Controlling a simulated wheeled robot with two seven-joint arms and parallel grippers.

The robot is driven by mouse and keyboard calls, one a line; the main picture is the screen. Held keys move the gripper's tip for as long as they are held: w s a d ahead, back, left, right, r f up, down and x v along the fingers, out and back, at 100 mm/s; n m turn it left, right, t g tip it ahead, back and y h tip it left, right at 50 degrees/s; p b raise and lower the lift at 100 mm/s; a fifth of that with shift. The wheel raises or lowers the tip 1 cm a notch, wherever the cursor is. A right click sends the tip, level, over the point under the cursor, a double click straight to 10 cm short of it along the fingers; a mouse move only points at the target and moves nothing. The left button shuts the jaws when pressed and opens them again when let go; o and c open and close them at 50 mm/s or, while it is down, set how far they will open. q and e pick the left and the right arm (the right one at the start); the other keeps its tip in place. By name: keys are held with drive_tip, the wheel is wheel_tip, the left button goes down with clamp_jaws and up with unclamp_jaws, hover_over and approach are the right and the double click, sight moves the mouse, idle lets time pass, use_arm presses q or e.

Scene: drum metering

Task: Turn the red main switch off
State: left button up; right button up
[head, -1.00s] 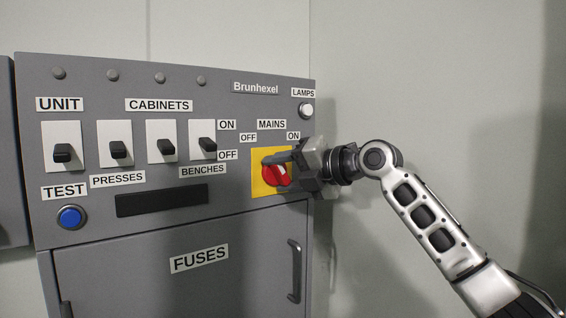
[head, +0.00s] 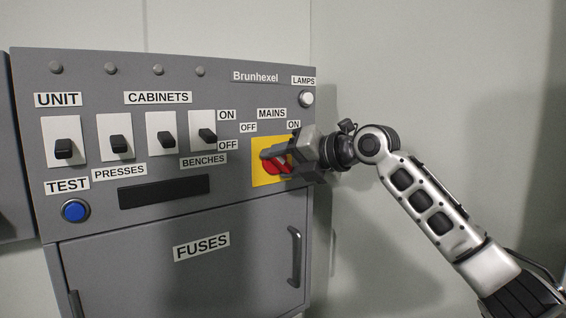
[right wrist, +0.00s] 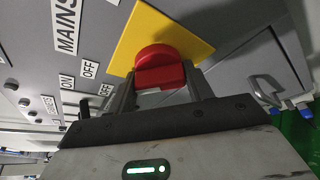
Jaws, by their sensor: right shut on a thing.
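The red main switch (head: 271,168) is a rotary knob on a yellow plate (head: 262,181), below the MAINS label with OFF at its left and ON at its right. My right gripper (head: 277,159) is shut on the knob, its fingers partly covering it in the head view. In the right wrist view the red knob (right wrist: 160,68) sits between the two fingers (right wrist: 162,90), in front of the yellow plate (right wrist: 140,32). The knob's exact angle is hard to read behind the fingers. My left gripper is not in view.
The grey panel (head: 90,95) carries several black rocker switches, a blue TEST button (head: 75,210) and a white LAMPS button (head: 306,99). Below is the FUSES door (head: 150,275) with a dark handle (head: 295,256). Bare wall (head: 430,80) lies to the right.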

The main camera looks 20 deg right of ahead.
drive_tip(key=o, duration=0.9)
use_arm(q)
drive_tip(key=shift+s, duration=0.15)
use_arm(e)
drive_tip(key=shift+o, duration=0.4)
use_arm(q)
drive_tip(key=b, duration=0.1)
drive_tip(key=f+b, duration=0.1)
drive_tip(key=b, duration=0.1)
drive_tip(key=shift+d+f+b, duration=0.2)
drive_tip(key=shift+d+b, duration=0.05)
drive_tip(key=shift+b, duration=0.05)
use_arm(e)
drive_tip(key=v, duration=1.6)
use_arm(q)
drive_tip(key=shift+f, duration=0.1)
use_arm(e)
drive_tip(key=shift+f, duration=0.15)
